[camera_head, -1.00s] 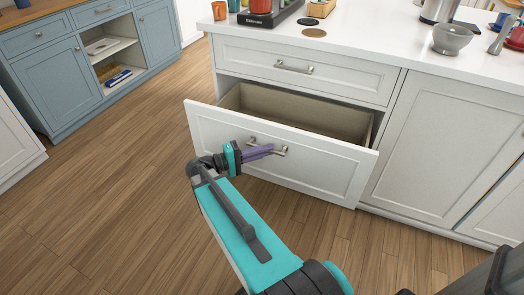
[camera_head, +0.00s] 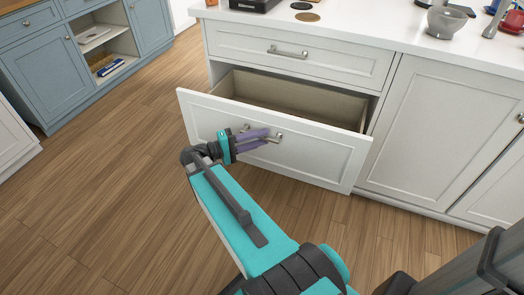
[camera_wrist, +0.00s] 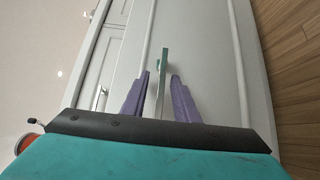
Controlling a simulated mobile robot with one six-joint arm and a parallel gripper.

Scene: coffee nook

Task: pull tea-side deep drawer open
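The deep drawer (camera_head: 310,155) is the white lower drawer of the counter unit and stands pulled out, its beige inside showing from above. It has a metal bar handle (camera_head: 274,138) on its front. My gripper (camera_head: 268,137) is at this handle, coming from the front left. In the wrist view the drawer front (camera_wrist: 210,55) fills the middle, and the handle (camera_wrist: 165,60) runs between my two purple fingers (camera_wrist: 160,82). The fingers stand apart, with gaps showing beside the bar, so the gripper looks open around the handle. The drawer's far inside bottom is partly hidden.
A shut upper drawer (camera_head: 300,55) with its own handle lies above. A white cupboard door (camera_head: 445,130) is to the right. The white countertop (camera_head: 370,30) holds a grey bowl (camera_head: 441,22). Blue cabinets (camera_head: 60,80) stand at the left; wooden floor (camera_head: 110,180) between is clear.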

